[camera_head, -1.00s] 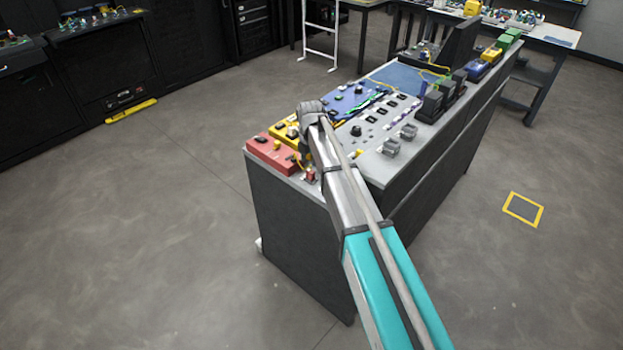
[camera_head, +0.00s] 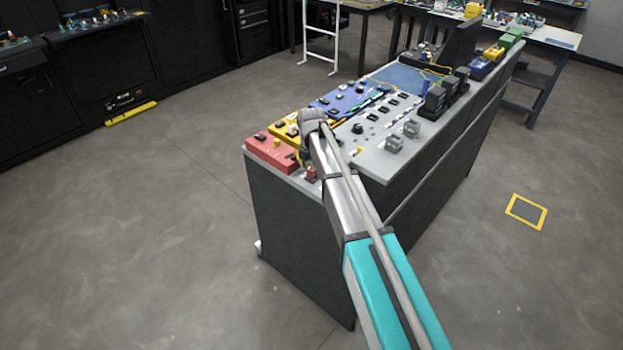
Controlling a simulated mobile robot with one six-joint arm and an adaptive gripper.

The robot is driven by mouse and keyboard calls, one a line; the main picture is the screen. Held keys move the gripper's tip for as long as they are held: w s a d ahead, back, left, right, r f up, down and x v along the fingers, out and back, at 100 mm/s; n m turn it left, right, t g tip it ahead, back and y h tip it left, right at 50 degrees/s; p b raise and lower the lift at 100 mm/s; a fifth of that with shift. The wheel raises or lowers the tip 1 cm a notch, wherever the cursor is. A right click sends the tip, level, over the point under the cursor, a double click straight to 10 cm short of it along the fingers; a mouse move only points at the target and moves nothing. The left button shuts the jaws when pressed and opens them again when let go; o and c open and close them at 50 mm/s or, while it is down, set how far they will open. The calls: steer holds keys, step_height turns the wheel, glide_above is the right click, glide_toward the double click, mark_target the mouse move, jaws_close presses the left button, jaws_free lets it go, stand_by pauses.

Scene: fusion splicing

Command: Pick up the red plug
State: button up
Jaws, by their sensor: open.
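A small red piece (camera_head: 311,173), which looks like the red plug, is at the near edge of the console, just left of my forearm. It is too small to show its shape or what it rests on. My arm reaches over the console from the lower right. My gripper (camera_head: 305,154) points down from the wrist, close above and beside the red piece. It is open, with its fingers small and mostly hidden by the arm. I see nothing held in it.
The console (camera_head: 300,235) carries a red panel (camera_head: 268,156), a yellow panel (camera_head: 285,130) and a blue panel (camera_head: 345,98) with small parts. Grey clips (camera_head: 394,144) and black blocks (camera_head: 433,103) stand to the right. Open floor surrounds the console.

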mark_target(311, 169)
steer(key=shift+f+b, duration=0.5)
steer(key=shift+f, duration=0.3)
steer(key=c, duration=1)
steer(key=shift+c, duration=0.2)
steer(key=shift+r, duration=0.15)
step_height(311, 169, up, 10)
steer(key=p, duration=1)
